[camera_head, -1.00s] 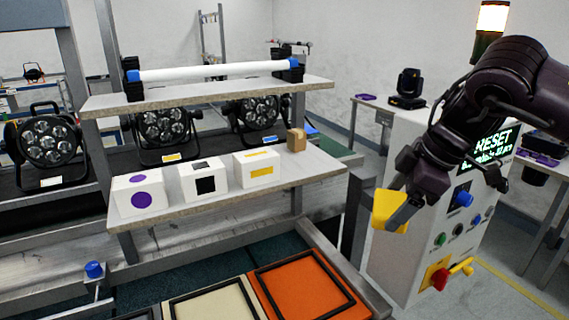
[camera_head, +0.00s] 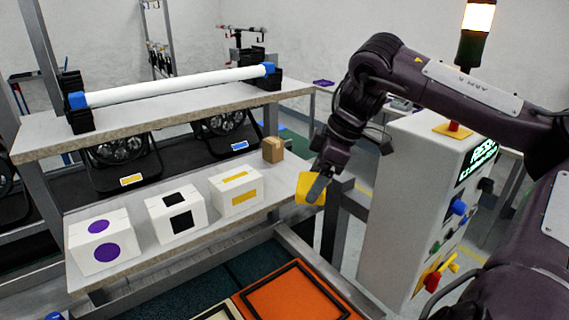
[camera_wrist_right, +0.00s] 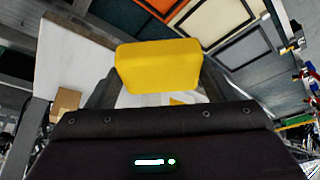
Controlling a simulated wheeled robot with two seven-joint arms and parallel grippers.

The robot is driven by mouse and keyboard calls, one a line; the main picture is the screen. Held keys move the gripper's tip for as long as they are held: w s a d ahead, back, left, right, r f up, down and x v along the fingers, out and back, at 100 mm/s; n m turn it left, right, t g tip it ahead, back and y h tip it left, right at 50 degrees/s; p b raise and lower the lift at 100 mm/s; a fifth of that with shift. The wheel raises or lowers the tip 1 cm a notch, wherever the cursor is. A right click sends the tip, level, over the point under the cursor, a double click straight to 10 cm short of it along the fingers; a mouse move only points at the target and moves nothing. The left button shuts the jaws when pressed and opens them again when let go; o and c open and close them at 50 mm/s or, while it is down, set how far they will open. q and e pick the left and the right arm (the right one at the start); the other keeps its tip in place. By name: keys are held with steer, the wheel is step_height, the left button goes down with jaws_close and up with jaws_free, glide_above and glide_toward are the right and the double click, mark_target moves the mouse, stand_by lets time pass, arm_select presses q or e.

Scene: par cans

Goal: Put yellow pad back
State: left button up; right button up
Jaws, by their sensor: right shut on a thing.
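My right gripper (camera_head: 316,186) is shut on the yellow pad (camera_head: 305,190) and holds it in the air just off the right end of the lower shelf. In the right wrist view the pad (camera_wrist_right: 158,67) sits between the two fingers. A white box with yellow marks (camera_head: 236,190) stands on the lower shelf, left of the pad. A white box with black squares (camera_head: 174,216) and one with purple dots (camera_head: 98,243) stand further left. My left gripper is not in view.
A small brown box (camera_head: 273,149) stands at the right end of the lower shelf (camera_head: 215,238), close to the gripper. An upper shelf (camera_head: 160,112) carries a white tube. A control cabinet (camera_head: 400,190) stands to the right. An orange tray (camera_head: 290,297) lies below.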

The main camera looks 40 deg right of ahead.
steer(key=w, duration=0.1)
steer(key=w+p, duration=0.1)
steer(key=shift+w+d+r, duration=0.15)
steer(key=shift+w+d, duration=0.05)
steer(key=shift+w, duration=0.15)
steer(key=w+p, duration=0.1)
steer(key=w, duration=0.1)
steer(key=w+p, duration=0.1)
steer(key=w, duration=0.3)
steer(key=shift+w+d+p, duration=0.3)
steer(key=shift+w+p, duration=0.1)
steer(key=shift+w, duration=0.45)
step_height(320, 180, down, 4)
steer(key=shift+r+p, duration=0.2)
steer(key=shift+p, duration=0.95)
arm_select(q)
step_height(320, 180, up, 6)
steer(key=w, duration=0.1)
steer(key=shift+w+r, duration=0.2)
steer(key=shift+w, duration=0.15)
arm_select(e)
steer(key=shift+f, duration=0.1)
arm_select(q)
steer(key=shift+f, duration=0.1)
arm_select(e)
steer(key=o, duration=0.9)
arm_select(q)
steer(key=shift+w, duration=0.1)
